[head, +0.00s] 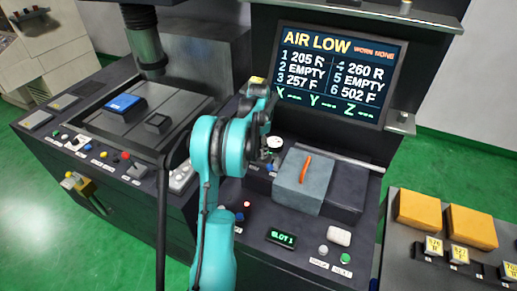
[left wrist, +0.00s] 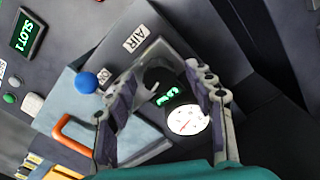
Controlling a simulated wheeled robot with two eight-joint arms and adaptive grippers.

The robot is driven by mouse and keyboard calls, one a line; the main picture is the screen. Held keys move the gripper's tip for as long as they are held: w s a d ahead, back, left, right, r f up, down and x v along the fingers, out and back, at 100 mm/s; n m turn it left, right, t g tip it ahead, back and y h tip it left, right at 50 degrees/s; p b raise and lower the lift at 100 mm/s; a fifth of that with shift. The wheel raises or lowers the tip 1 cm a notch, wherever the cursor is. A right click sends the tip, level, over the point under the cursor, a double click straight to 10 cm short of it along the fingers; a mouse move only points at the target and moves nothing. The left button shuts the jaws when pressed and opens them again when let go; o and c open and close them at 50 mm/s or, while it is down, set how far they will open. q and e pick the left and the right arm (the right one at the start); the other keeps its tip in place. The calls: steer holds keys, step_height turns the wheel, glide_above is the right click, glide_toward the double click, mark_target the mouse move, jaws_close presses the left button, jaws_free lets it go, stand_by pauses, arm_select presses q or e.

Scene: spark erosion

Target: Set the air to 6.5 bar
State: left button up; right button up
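The screen (head: 338,75) in the head view reads AIR LOW. The air unit carries an AIR label (left wrist: 135,38), a white round gauge (left wrist: 187,120) with a red needle, and a small green digital readout (left wrist: 164,97) that looks like 6.5 but is tilted and hard to read. The gauge also shows in the head view (head: 274,142). My left gripper (left wrist: 161,76) has its fingers apart on either side of a dark knob (left wrist: 153,76) by the readout; I cannot tell whether they touch it. In the head view my left gripper (head: 265,125) partly hides the unit. My right gripper is not in view.
A blue ball knob (left wrist: 86,82) sits close beside the left fingers. A grey block with an orange handle (head: 306,168) stands right of the unit. A green SLOT 1 display (head: 282,238) and buttons are at the front. Yellow blocks (head: 419,210) lie at right.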

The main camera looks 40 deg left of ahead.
mark_target(259, 150)
arm_select(q)
steer(key=shift+r, duration=0.1)
step_height(259, 150, up, 12)
stand_by(0.5)
stand_by(0.4)
